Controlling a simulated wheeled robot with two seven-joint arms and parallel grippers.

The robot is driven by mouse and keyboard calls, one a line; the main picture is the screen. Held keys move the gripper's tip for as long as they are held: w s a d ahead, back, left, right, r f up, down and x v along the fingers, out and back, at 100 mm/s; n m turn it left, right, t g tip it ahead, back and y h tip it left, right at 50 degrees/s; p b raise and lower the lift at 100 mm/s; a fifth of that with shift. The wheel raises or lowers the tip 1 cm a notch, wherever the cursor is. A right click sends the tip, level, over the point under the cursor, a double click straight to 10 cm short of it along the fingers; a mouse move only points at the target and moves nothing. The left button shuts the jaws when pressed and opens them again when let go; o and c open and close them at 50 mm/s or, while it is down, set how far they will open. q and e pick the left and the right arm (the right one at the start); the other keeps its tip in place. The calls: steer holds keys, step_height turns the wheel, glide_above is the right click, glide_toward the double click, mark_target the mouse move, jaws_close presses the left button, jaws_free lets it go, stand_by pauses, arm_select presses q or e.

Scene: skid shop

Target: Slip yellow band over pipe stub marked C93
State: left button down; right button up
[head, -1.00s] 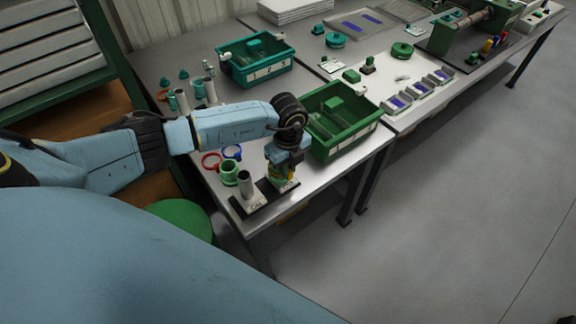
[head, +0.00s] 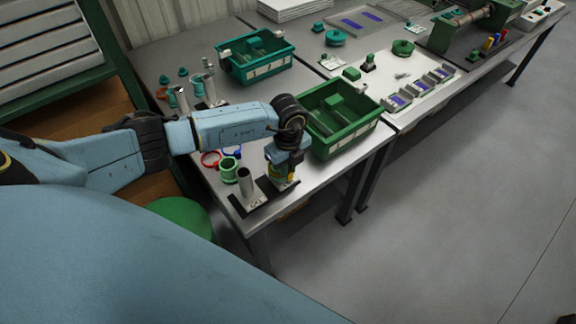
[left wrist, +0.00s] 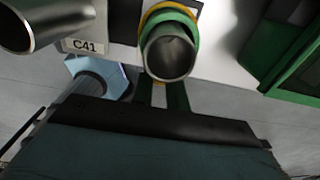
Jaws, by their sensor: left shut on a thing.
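My left gripper (head: 283,176) is shut on the yellow band (left wrist: 158,12), above the right end of a dark base at the front of the bench. In the left wrist view the band curves around a grey pipe stub (left wrist: 172,58), and a green ring-shaped part sits around the same stub. The finger tips (left wrist: 161,95) are below the stub's mouth, with a bit of yellow between them. This stub's label is hidden. The neighbouring stub (left wrist: 40,25), left of it, has a C41 plate (left wrist: 84,45) and also shows in the head view (head: 246,184). My right gripper is not in view.
A green cup-like ring (head: 229,170), a red ring (head: 210,158) and a blue ring (head: 232,151) lie left of the base. A green bin (head: 345,140) stands close right of the gripper. A teal bin (head: 262,70) is farther back.

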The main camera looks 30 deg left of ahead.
arm_select(q)
steer(key=shift+f, duration=0.2)
steer(key=c, duration=1.3)
jaws_free()
steer(key=shift+o, duration=0.3)
steer(key=o, duration=0.3)
steer(key=shift+o, duration=0.2)
step_height(320, 180, up, 11)
steer(key=p, duration=1)
